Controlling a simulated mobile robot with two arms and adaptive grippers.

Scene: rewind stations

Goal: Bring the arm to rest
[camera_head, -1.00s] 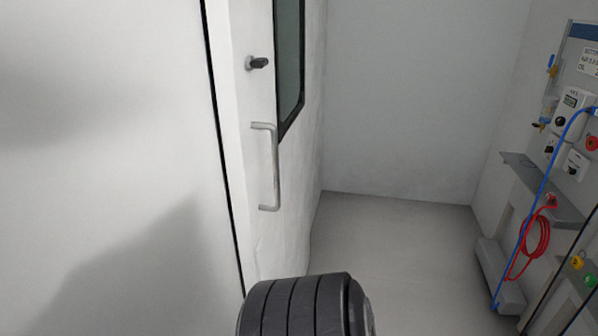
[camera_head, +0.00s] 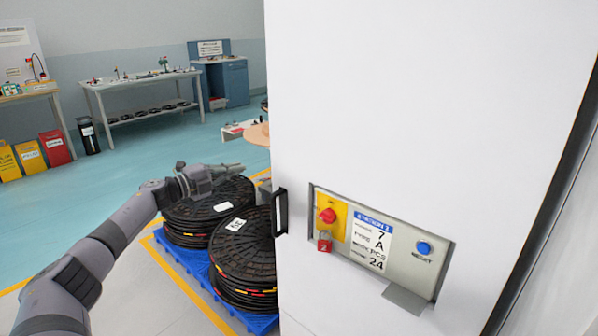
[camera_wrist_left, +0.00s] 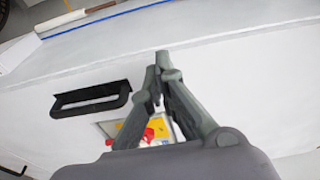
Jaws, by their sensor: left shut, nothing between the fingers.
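My left arm (camera_head: 100,250) reaches in from the left in the head view. Its gripper (camera_head: 240,166) is shut and empty, held out in front of the black cable reels, left of the white cabinet (camera_head: 400,80). In the left wrist view the closed fingertips (camera_wrist_left: 161,62) point toward the white cabinet front, with the black handle (camera_wrist_left: 92,99) to their left. The control panel's red knob (camera_wrist_left: 157,128) is partly hidden behind the fingers. My right gripper is not in view.
The control panel (camera_head: 430,268) with a red padlock (camera_head: 324,242) sits on the cabinet. Black reels (camera_head: 245,255) stand on a blue pallet (camera_head: 190,257). Workbenches (camera_head: 140,82) and coloured bins (camera_head: 30,157) are at the back left. Open floor (camera_head: 110,180) lies between.

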